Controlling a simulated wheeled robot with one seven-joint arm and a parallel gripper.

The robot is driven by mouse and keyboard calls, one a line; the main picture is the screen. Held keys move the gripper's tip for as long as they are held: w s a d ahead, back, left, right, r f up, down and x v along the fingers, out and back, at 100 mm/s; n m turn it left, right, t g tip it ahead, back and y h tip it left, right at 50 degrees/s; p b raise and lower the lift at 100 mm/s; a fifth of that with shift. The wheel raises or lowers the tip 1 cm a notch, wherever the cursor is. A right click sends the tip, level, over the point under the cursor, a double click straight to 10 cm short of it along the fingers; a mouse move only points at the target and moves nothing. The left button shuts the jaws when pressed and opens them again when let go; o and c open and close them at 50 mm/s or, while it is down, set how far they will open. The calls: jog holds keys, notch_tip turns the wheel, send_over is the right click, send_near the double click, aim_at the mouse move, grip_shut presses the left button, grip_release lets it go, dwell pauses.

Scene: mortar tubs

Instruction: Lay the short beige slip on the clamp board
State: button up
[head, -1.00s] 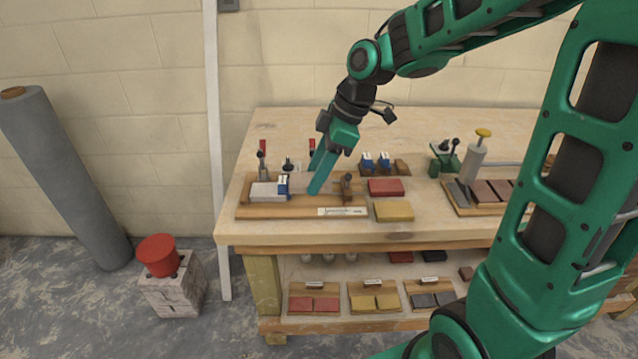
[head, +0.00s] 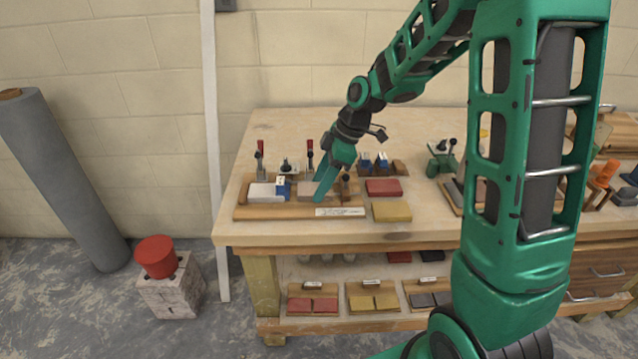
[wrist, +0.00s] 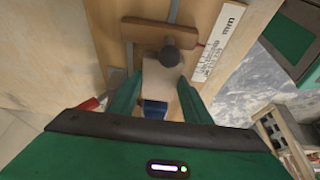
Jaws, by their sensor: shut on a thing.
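The clamp board (head: 262,213) is a wooden board at the left front of the bench top. A pale grey block and a small blue-and-white piece (head: 283,187) sit on its left part. My gripper (head: 320,194) is low over its right part, shut on the short beige slip (head: 307,188). In the wrist view the slip (wrist: 156,75) lies between my two green fingers (wrist: 158,98), beside a dark round knob (wrist: 170,56) and a wooden crossbar (wrist: 148,33). The slip looks flat and close to the board; I cannot tell if it touches it. My fingers hide part of it.
A red block (head: 384,187) and a yellow block (head: 392,211) lie right of the board. Red-handled clamps (head: 309,153) and blue-topped pieces (head: 374,162) stand behind. A ruler-like label (head: 340,212) is on the board's front edge. The bench's back left is clear.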

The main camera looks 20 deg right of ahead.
jog(key=o, duration=1)
jog(key=v, duration=1.2)
jog(key=s+d+f+m+h, duration=0.1)
jog(key=s+d+m, duration=0.3)
jog(key=s+m, duration=0.3)
jog(key=s+d+f+m+g+h, duration=0.1)
jog(key=s+d+m, duration=0.3)
jog(key=s, duration=0.9)
jog(key=s+d+f+m+h, duration=0.1)
jog(key=s+d+m+h, duration=0.1)
jog(key=s+d+m, duration=0.3)
jog(key=s+m, duration=0.4)
jog(key=s, duration=0.1)
jog(key=shift+f+m+g, duration=0.3)
jog(key=shift+m, duration=0.1)
